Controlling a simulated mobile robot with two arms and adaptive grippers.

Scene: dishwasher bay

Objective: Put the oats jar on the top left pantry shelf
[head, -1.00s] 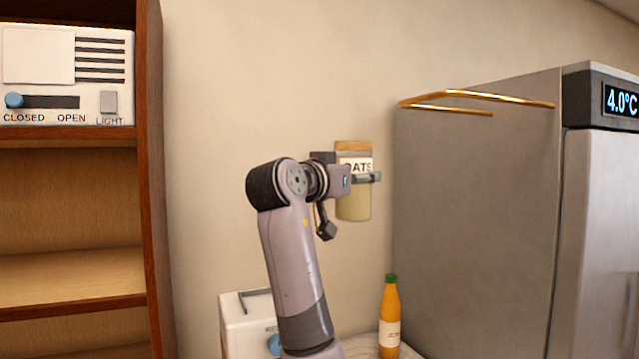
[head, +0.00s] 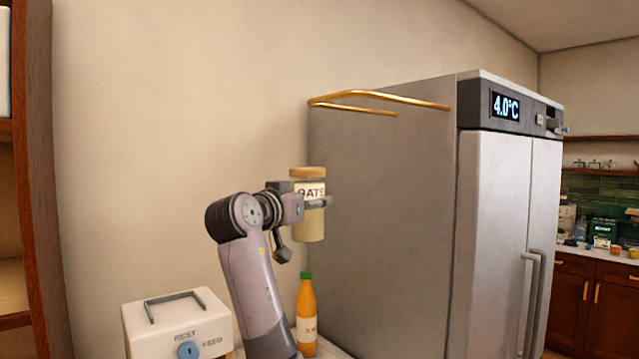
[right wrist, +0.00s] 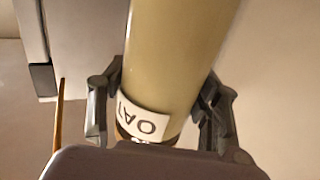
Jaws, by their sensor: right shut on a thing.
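The oats jar (head: 309,222) has a tan lid, a pale beige body and a white label reading OATS. My right gripper (head: 314,202) is shut on it and holds it upright in the air, in front of the wall and left of the fridge. In the right wrist view the jar (right wrist: 178,60) sits between the two fingers of the right gripper (right wrist: 160,110). The pantry shelf unit (head: 38,200) shows only as a brown side panel and a sliver of shelves at the left edge. Its top left shelf cannot be made out. My left gripper is not in view.
A tall steel fridge (head: 400,230) with a brass rail (head: 375,97) stands right of the jar. An orange bottle (head: 306,318) with a green cap stands below it. A white box (head: 175,318) marked REST and FEED stands at lower left. Bare wall lies between shelves and jar.

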